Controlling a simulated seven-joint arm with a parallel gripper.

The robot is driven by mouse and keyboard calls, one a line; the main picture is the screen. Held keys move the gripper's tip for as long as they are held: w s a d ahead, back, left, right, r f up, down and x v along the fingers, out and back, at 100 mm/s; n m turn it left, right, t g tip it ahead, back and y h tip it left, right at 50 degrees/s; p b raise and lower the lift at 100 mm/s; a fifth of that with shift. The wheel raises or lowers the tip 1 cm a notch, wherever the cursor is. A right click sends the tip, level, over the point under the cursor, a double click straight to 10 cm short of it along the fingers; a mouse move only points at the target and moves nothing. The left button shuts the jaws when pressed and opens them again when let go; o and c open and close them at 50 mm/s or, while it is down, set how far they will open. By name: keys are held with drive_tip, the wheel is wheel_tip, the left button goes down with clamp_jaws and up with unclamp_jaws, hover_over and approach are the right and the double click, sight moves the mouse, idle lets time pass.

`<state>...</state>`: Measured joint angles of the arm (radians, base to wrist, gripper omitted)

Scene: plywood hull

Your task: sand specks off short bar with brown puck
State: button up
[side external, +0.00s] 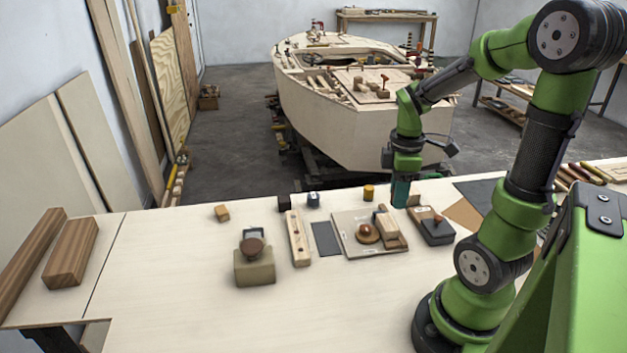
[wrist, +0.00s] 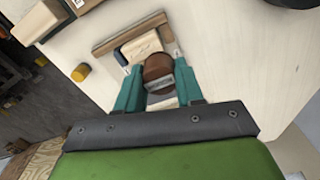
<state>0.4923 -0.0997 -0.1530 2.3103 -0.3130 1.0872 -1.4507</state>
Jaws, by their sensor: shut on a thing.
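The brown puck (wrist: 158,67) is rounded on top and sits between the two teal fingers of my gripper (wrist: 158,82), which is shut on it. In the side view my gripper (side external: 400,196) is over the far part of the bench, and its finger hides the puck. A pale wooden piece (wrist: 139,47), which looks like the short bar, lies just beyond the puck in the wrist view and partly under it. I cannot tell whether puck and bar touch. No specks can be made out at this size.
A flat board (side external: 349,245) carries a red-brown disc (side external: 367,234) and a block. A yellow cylinder (side external: 369,192) stands behind it. A dark-based tool (side external: 438,236) lies to the right. A narrow wooden bar (side external: 299,238) and a khaki block (side external: 254,270) stand left. The bench front is clear.

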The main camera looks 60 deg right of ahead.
hover_over(392, 230)
drive_tip(key=shift+a+f, duration=0.1)
drive_tip(key=shift+f, duration=2.65)
drive_tip(key=shift+w+d+f, duration=0.25)
drive_tip(key=shift+f, duration=0.4)
drive_tip(key=shift+w+d+f, duration=0.2)
drive_tip(key=shift+d+f, duration=0.05)
drive_tip(key=shift+f, duration=0.35)
drive_tip(key=shift+c, duration=0.3)
drive_tip(key=shift+w+d, duration=1.85)
drive_tip(key=shift+s+a, duration=2.2)
drive_tip(key=shift+a, duration=0.05)
drive_tip(key=shift+s+a+r, duration=0.1)
drive_tip(key=shift+s, duration=0.05)
drive_tip(key=shift+r, duration=4)
